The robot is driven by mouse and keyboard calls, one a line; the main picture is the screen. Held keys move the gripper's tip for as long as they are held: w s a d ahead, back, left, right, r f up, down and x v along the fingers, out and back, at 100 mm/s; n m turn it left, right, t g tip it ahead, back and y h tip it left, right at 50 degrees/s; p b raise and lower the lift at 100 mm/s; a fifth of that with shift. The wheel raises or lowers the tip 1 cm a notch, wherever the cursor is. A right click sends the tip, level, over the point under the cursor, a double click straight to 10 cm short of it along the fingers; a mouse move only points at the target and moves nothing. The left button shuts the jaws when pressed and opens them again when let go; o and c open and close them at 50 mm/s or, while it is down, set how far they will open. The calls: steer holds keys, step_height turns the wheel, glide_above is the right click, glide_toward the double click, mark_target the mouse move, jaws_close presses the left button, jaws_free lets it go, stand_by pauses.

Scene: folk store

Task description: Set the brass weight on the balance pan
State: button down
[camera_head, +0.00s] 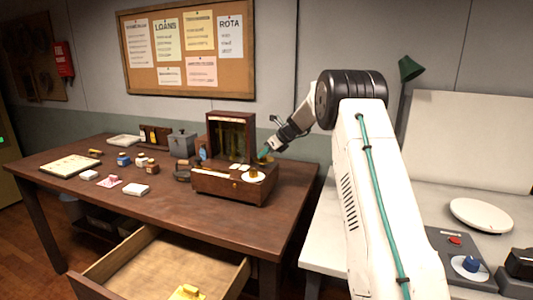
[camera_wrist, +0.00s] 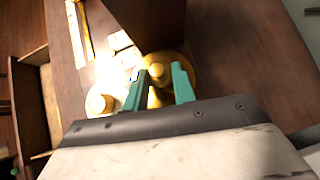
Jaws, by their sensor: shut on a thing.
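My gripper (camera_wrist: 162,80) has teal fingers and is shut on a brass weight (camera_wrist: 157,72) with a round knob. The weight is over or near the right end of the wooden balance box. A gold round surface (camera_wrist: 182,54) shows around it; I cannot tell whether the weight touches it. In the head view my gripper (camera_head: 265,154) is above the box (camera_head: 225,185), and the held weight is small and partly hidden. A pale round pan (camera_head: 262,177) is at the box's front right, with another brass piece (camera_head: 253,171) on it. That piece also shows left of the fingers (camera_wrist: 98,103).
The brown desk (camera_head: 120,215) holds several bottles, small boxes and a grey tin (camera_head: 182,143). The balance's upright wooden case (camera_head: 231,136) stands close to my gripper. An open drawer (camera_head: 150,272) juts out below, with a yellow object (camera_head: 187,292) inside.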

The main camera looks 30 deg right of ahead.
steer(key=shift+f, duration=0.1)
steer(key=c, duration=1.1)
jaws_free()
steer(key=shift+c, duration=0.2)
